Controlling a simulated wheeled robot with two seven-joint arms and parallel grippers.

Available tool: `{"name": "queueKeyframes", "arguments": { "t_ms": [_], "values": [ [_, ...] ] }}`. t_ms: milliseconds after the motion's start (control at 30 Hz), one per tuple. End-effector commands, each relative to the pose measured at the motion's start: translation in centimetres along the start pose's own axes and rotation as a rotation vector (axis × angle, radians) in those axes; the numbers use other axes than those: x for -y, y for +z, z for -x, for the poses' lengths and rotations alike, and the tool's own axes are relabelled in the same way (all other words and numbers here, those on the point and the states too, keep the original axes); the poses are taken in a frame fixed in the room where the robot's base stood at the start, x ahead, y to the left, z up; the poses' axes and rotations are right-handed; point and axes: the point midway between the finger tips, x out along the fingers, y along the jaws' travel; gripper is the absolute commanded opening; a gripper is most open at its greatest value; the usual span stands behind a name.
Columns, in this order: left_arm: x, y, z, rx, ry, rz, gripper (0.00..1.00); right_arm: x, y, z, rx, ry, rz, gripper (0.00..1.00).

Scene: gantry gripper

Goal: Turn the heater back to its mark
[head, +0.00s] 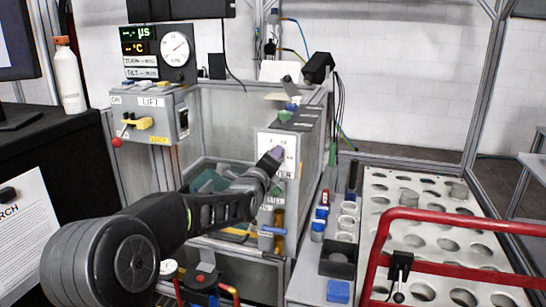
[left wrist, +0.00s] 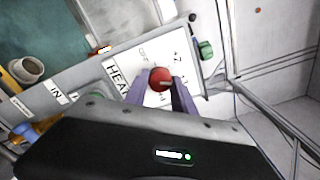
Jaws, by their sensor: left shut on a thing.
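The heater knob (left wrist: 160,77) is a round red knob with a pale pointer line that points to the right in the left wrist view. It sits on a white panel (left wrist: 121,68) lettered "HEAT", with small scale marks around it. My left gripper (left wrist: 161,86) has its two purple fingers shut on the knob, one on each side. In the head view my left gripper (head: 276,155) is at the upper part of the white heater panel (head: 291,142), and it hides the knob there. My right gripper is in neither view.
A lift box (head: 150,117) with a yellow handle stands at the left. A dial display (head: 159,53) is above it. A red rail (head: 450,215) and a holed rack (head: 440,240) are at the right.

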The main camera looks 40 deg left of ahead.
Motion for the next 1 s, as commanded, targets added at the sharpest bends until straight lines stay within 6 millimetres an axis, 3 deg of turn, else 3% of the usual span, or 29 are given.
{"name": "queueKeyframes", "arguments": {
  "t_ms": [300, 733, 767, 1000],
  "values": [
    [-0.03, -0.09, -0.01, -0.002, 0.001, -0.113, 0.00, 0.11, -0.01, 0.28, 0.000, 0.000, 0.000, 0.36],
    [-0.08, -0.10, -0.01, -0.002, 0.001, -0.125, 0.00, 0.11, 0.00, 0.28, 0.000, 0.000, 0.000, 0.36],
    [-0.08, -0.11, -0.01, -0.002, 0.001, -0.125, 0.32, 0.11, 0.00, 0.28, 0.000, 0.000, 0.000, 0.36],
    [-0.05, -0.06, -0.01, -0.001, 0.001, -0.124, 0.52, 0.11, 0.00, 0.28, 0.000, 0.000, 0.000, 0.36]
  ]
}}
